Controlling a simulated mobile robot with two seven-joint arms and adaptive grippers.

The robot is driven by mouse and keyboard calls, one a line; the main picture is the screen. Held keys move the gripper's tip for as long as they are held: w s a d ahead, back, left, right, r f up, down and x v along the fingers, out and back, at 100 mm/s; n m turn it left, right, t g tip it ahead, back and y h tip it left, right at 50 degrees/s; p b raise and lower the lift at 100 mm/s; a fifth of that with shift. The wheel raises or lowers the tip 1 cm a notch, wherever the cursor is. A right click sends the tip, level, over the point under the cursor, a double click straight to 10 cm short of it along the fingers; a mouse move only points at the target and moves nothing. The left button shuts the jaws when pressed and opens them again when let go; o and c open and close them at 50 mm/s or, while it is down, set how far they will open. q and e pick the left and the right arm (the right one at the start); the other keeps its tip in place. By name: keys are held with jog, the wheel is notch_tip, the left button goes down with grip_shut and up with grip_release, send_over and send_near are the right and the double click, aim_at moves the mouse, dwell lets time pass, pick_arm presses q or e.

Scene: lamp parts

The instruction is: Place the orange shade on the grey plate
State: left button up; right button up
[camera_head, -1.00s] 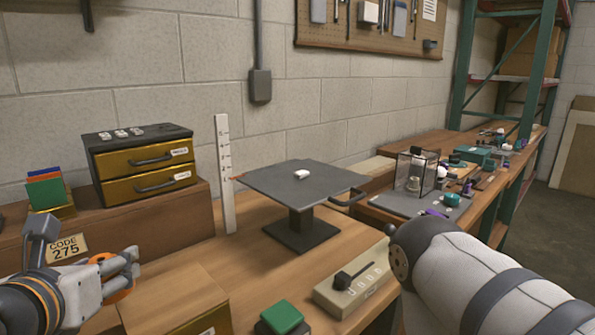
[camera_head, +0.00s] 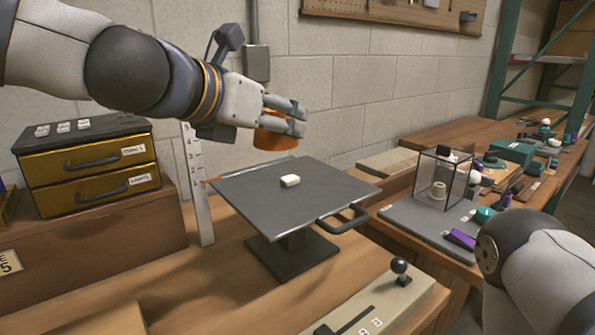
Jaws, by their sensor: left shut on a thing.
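The orange shade (camera_head: 275,141) is held in my left gripper (camera_head: 293,117), whose fingers are shut on it. The gripper reaches in from the left and holds the shade in the air, above and behind the far part of the grey plate as seen here. The grey plate (camera_head: 330,193) is a flat dark square on a pedestal, with a handle at its right front. A small white piece (camera_head: 290,181) lies on the plate. My right arm shows at the lower right, but its gripper is out of view.
A two-drawer cabinet (camera_head: 88,163) stands at the left, and an upright numbered scale (camera_head: 200,205) is beside the plate. A lever box (camera_head: 385,300) is in front. A clear case (camera_head: 441,178) and several small parts stand on the right bench.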

pick_arm(q)
jog(key=w+f, duration=0.4)
jog(key=w, duration=0.2)
jog(key=b, duration=0.2)
send_over(290, 178)
notch_tip(290, 178, down, 5)
jog(key=shift+f, duration=0.15)
notch_tip(290, 178, down, 3)
jog(key=shift+w+r+b, duration=0.1)
jog(key=shift+w+b, duration=0.05)
jog(key=shift+b, duration=0.25)
jog(key=shift+f, duration=0.2)
jog(key=o, duration=1.1)
jog(key=shift+o, duration=0.4)
pick_arm(e)
jog(key=shift+g, duration=0.8)
jog(key=s+f, duration=0.3)
jog(key=s, duration=0.1)
jog(key=shift+f, duration=0.35)
pick_arm(q)
jog(key=shift+r, duration=0.1)
